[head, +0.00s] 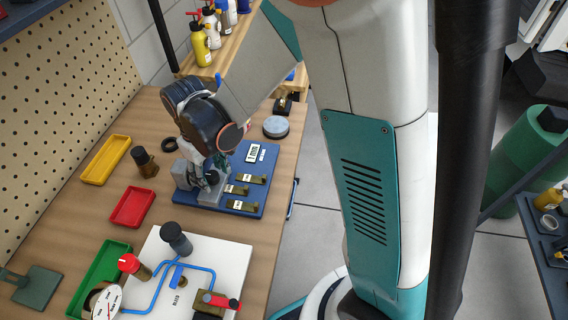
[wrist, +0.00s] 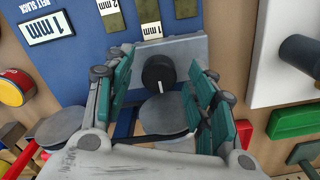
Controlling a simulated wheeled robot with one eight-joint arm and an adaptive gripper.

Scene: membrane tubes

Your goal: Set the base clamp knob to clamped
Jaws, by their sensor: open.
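A black round knob (wrist: 158,70) with a white pointer mark sits on a grey block (wrist: 185,48) in the wrist view. The mark points toward the bottom of that picture; I cannot read any label for its setting. My gripper (wrist: 160,80) is open, with its teal-padded fingers to the left and right of the knob; I cannot tell whether they touch it. Below the knob are grey round parts of the fixture. In the head view my gripper (head: 207,168) is low over the grey fixture (head: 212,190) on the blue board (head: 262,192), and it hides the knob.
Labelled brass gauges (head: 252,179) lie on the blue board to the right. Red (head: 131,222) and yellow (head: 92,172) trays and a dark-topped knob (head: 145,162) stand to the left. A white panel (head: 225,250) with blue tubing and valves is in front.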

